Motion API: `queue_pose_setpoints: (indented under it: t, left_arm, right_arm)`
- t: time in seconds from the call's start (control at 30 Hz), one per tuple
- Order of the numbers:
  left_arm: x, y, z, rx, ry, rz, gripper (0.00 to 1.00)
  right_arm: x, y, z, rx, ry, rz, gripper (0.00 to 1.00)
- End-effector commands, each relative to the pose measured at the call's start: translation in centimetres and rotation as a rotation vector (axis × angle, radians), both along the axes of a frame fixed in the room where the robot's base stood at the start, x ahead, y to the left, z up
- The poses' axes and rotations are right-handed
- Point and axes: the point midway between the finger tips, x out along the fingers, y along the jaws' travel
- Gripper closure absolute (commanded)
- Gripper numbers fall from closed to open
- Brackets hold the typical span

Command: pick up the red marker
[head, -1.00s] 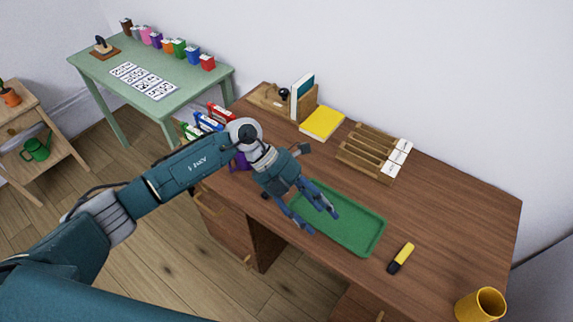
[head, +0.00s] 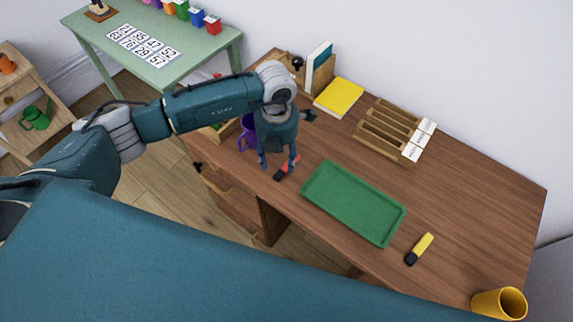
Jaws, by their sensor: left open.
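The red marker (head: 283,173), with a red body and a black end, lies on the brown wooden desk (head: 460,190), left of the green tray. My left gripper (head: 278,165) is open and points down at the marker, its fingers around or just above it. One finger covers part of the marker, and I cannot tell whether they touch. My right gripper is not in view.
The green tray (head: 326,205) lies right of the marker. A yellow marker (head: 424,243), yellow book (head: 339,97), wooden slotted rack (head: 366,126) and yellow cup (head: 497,304) are also on the desk.

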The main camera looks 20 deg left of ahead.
Motion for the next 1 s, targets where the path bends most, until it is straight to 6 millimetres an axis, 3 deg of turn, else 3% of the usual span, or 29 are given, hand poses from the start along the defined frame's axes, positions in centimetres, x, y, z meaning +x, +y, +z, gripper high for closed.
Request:
queue_pose_setpoints:
  t: [0.13, 0.3, 0.57, 0.77, 1.0]
  left_arm:
    - [-1.1, -0.3, -2.0, 0.000, 0.006, -0.001, 0.48]
    - [-0.9, -0.3, -4.0, -0.001, 0.004, 0.001, 0.48]
    - [-0.8, -0.3, -4.3, -0.002, 0.002, 0.000, 0.48]
    - [-0.8, -0.3, -4.3, -0.002, 0.002, 0.000, 0.85]
    - [-0.8, -0.3, -4.2, -0.002, 0.002, 0.000, 0.86]
  right_arm:
    - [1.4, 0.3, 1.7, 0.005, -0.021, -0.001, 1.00]
    - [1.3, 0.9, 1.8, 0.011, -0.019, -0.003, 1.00]
    - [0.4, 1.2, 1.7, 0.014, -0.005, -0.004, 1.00]
    - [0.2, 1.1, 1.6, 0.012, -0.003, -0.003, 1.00]
    - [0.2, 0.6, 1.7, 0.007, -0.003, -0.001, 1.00]
